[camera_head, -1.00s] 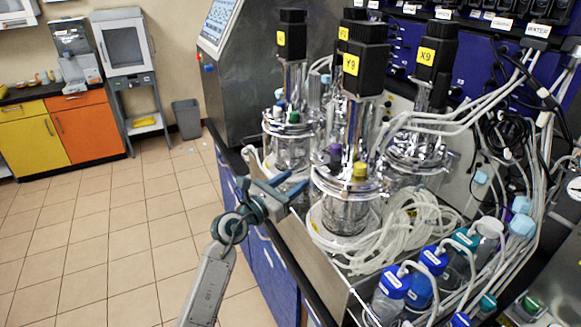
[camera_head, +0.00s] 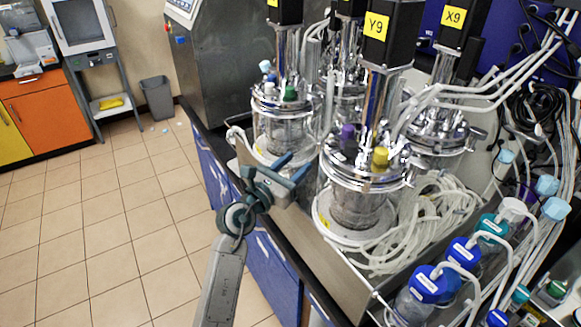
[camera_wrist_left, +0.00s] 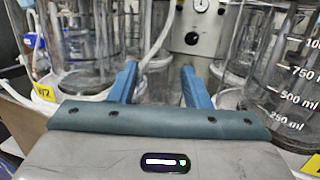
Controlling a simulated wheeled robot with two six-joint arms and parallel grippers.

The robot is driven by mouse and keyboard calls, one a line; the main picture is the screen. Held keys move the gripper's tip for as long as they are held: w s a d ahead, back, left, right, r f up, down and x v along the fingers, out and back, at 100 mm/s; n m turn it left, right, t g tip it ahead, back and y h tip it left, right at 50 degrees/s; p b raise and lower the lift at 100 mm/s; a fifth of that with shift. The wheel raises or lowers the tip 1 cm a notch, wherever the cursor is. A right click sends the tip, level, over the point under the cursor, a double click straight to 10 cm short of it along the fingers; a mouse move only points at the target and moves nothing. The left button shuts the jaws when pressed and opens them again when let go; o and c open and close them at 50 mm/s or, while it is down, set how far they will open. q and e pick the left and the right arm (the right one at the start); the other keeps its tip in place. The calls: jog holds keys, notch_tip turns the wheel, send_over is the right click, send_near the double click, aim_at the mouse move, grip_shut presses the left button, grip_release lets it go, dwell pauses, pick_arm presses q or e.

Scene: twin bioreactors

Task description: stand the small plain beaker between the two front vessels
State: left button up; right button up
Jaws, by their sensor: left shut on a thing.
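My left gripper (camera_head: 299,163) reaches in from the left, at the gap between the two front vessels. The nearer front vessel (camera_head: 357,205), labelled Y9, is to its right. The other front vessel (camera_head: 283,128), with a green cap, is just behind it. In the left wrist view the blue fingers (camera_wrist_left: 160,82) are closed on a clear, faint thing, the small plain beaker (camera_wrist_left: 162,90). Its outline is hard to make out there, and I cannot pick it out in the head view. Glass vessels flank the fingers, the right one (camera_wrist_left: 283,75) with ml marks. My right gripper is out of view.
Coiled clear tubing (camera_head: 425,225) lies right of the Y9 vessel. Several blue-capped bottles (camera_head: 428,285) stand at the front right. More vessels stand behind the front pair. The bench edge runs beneath my left arm, with open tiled floor to the left.

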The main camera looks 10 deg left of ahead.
pick_arm(q)
jog(key=o, duration=1)
jog(key=shift+s+d, duration=0.15)
jog(key=shift+d, duration=0.1)
jog(key=shift+o, duration=1.3)
jog(key=shift+s+d+r, duration=0.15)
jog(key=shift+d, duration=0.2)
jog(key=shift+s+d, duration=0.1)
jog(key=shift+a, duration=0.25)
jog(key=shift+a+f, duration=0.2)
jog(key=b+v, duration=0.2)
jog(key=v, duration=0.9)
jog(key=shift+s+r+b, duration=0.2)
jog(key=shift+s+b, duration=0.1)
jog(key=shift+b, duration=0.05)
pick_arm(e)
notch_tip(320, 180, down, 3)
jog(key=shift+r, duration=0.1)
